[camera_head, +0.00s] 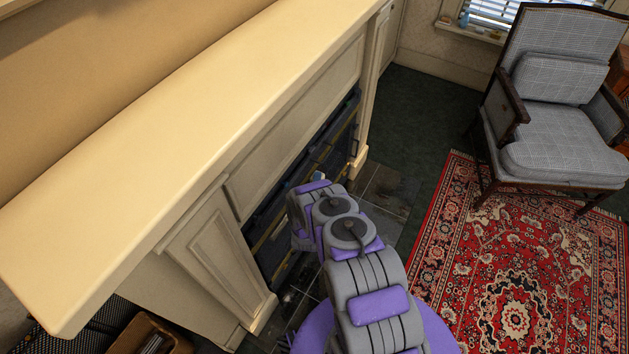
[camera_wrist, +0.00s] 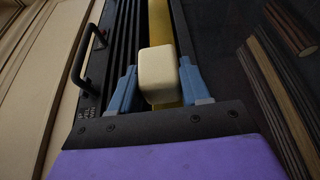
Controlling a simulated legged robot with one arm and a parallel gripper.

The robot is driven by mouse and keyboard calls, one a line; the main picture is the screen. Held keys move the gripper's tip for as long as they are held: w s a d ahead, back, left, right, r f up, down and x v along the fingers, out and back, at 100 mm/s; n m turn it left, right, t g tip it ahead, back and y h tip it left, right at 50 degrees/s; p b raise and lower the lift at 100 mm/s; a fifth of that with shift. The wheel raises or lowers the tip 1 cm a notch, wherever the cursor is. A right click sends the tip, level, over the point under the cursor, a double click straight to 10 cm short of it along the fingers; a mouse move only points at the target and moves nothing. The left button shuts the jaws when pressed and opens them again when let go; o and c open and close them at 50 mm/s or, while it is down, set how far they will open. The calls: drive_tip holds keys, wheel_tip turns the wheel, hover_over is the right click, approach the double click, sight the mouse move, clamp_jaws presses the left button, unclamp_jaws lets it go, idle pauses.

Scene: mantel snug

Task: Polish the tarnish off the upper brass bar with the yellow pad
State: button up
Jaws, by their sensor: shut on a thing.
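In the wrist view my gripper (camera_wrist: 157,80) has blue fingers on either side of a pale yellow block-shaped pad (camera_wrist: 155,68) and is shut on it. A wide brass bar (camera_wrist: 160,25) runs behind the pad, along the dark fireplace front. The pad overlaps the bar in the picture; I cannot tell whether they touch. Tarnish is not clear on the part that shows. In the head view my arm reaches to the fireplace, where a brass strip (camera_head: 267,238) shows left of the arm. The arm hides most of the gripper there.
A cream mantel (camera_head: 190,120) overhangs the fireplace. A black handle (camera_wrist: 85,55) sticks out beside dark slats in the wrist view. A plaid armchair (camera_head: 555,110) stands on a red patterned rug (camera_head: 480,270) at the right. A box (camera_head: 155,335) sits at lower left.

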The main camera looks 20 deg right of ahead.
drive_tip(key=shift+s+d, duration=0.7)
drive_tip(key=shift+s, duration=0.15)
drive_tip(key=shift+s+d, duration=0.65)
drive_tip(key=shift+s, duration=0.2)
drive_tip(key=shift+s+d, duration=0.95)
drive_tip(key=shift+s, duration=0.2)
